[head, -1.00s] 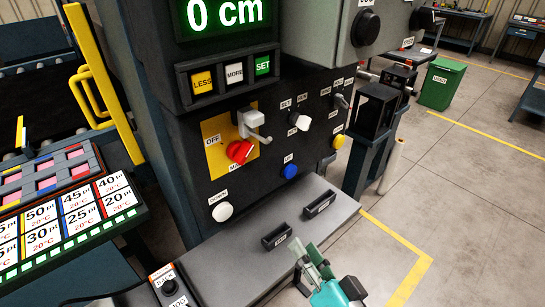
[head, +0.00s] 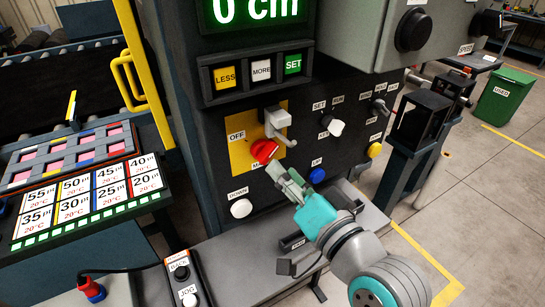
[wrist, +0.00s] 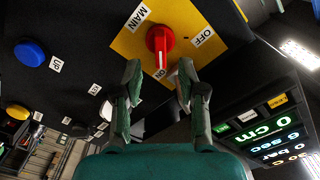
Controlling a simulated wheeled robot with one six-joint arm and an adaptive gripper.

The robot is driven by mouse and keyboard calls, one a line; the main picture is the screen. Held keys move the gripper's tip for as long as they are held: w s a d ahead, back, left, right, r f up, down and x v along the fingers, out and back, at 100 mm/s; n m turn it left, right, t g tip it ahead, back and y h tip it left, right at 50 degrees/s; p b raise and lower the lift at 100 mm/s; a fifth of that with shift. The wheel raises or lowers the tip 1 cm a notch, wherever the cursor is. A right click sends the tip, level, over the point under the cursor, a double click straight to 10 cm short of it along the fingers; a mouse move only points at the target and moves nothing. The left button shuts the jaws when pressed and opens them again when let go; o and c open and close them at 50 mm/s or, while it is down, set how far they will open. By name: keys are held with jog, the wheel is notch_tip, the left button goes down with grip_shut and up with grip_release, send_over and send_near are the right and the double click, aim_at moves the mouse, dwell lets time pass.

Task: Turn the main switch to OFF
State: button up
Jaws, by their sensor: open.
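The main switch is a red rotary knob (head: 264,151) on a yellow plate (head: 238,144) on the dark front panel. It also shows in the wrist view (wrist: 160,42), where its pointer end lies at the ON label (wrist: 160,74); the OFF label (wrist: 203,38) is to its right there. A grey hasp-like fitting (head: 277,125) sticks out just above the knob in the head view. My gripper (head: 279,170) is just in front of and below the knob. In the wrist view its fingers (wrist: 157,75) are apart, with the knob beyond the gap between their tips and nothing held.
A white DOWN button (head: 241,208), a blue UP button (head: 316,175) and a white selector (head: 332,126) surround the switch. LESS, MORE and SET buttons (head: 261,70) sit above. A grey ledge (head: 235,258) juts out below.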

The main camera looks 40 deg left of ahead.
aim_at(270, 157)
jog(key=shift+x, duration=2.75)
grip_shut()
